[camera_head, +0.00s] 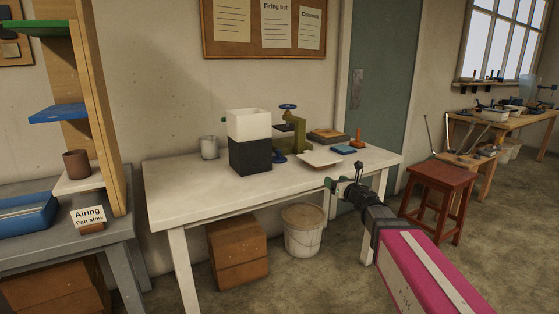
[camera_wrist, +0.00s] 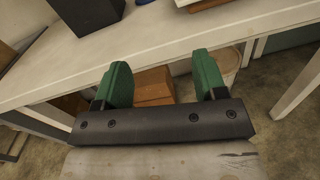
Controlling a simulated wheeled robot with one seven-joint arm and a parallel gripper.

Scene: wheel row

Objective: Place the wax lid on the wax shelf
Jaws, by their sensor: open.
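I cannot tell for sure which thing is the wax lid. A pale flat slab (camera_head: 318,158) lies near the front edge of the white table (camera_head: 205,188), a possible match. No shelf is labelled wax; a wooden rack at the left has a green board (camera_head: 35,28), a blue board (camera_head: 58,113) and a whitish board (camera_head: 85,182). My gripper (camera_head: 336,184) is in front of the table's front edge, close to the slab. In the wrist view my gripper (camera_wrist: 160,75) has its green fingers wide apart with nothing between them.
On the table stand a white box (camera_head: 249,124) on a black block (camera_head: 250,157), a grey cup (camera_head: 209,148) and a green press (camera_head: 294,140). A brown cup (camera_head: 76,163) sits on the whitish board. A red stool (camera_head: 437,180) stands right. The table's front left is clear.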

